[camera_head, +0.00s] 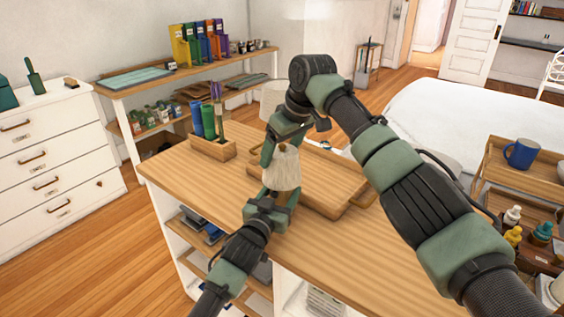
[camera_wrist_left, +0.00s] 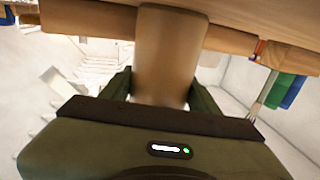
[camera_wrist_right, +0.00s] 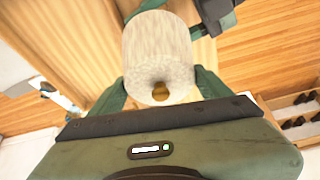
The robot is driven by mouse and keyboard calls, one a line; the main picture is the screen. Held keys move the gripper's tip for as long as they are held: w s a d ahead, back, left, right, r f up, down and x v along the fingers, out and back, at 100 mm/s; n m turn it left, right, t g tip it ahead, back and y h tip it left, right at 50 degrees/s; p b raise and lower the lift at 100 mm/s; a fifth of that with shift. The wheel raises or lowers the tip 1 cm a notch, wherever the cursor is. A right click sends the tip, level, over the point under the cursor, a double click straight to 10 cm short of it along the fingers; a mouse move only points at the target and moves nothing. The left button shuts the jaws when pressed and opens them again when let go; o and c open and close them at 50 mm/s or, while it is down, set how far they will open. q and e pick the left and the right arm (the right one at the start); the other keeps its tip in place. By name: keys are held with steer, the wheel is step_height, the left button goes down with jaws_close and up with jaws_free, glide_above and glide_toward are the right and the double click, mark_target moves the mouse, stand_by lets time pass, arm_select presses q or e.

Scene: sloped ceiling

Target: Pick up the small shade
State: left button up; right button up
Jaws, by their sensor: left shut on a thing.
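The small shade (camera_head: 282,170) is a cream, ribbed cylinder held above the wooden tabletop. My left gripper (camera_head: 270,203) reaches it from below and in front and is shut on it; in the left wrist view the shade (camera_wrist_left: 168,55) looks tan and fills the space between the fingers. My right gripper (camera_head: 277,140) comes down from above, its fingers either side of the shade.
A wooden tray (camera_head: 315,188) lies on the table under and right of the grippers. A wooden box (camera_head: 212,149) with green and blue folders stands behind left. A larger pale shade (camera_head: 272,97) is behind my right arm. The table's left front (camera_head: 190,180) is clear.

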step_height(320, 180, up, 10)
stand_by(0.7)
arm_select(q)
steer(key=o, duration=1.9)
steer(key=v, duration=1.2)
steer(key=shift+f, duration=0.1)
